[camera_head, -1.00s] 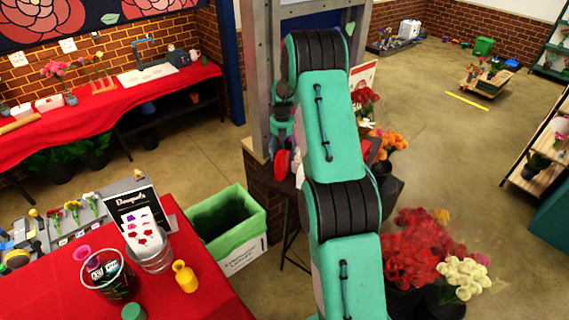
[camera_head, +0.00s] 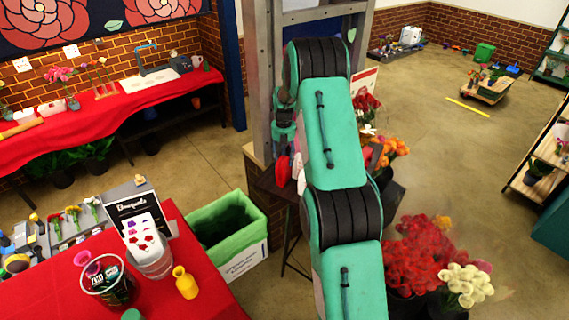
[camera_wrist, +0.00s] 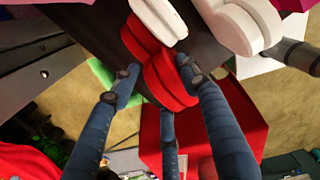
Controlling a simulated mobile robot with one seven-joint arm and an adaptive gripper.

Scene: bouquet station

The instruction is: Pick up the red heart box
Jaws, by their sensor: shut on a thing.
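The red heart box (camera_wrist: 172,80) is between my fingers in the wrist view, with its rounded lobes towards the top. My gripper (camera_wrist: 158,72) is shut on it, with fingers on both sides and one below. In the head view the red box (camera_head: 283,168) shows as a small red patch left of my arm, beside the dark stand by the post. Whether the box still touches the dark surface (camera_wrist: 90,25) cannot be told.
White rounded boxes (camera_wrist: 240,25) sit close to the red box. A green-lined bin (camera_head: 228,232) stands left of the stand. A red-covered table (camera_head: 215,292) with a yellow vase (camera_head: 185,283) is at the lower left. Flower buckets (camera_head: 405,305) stand at right.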

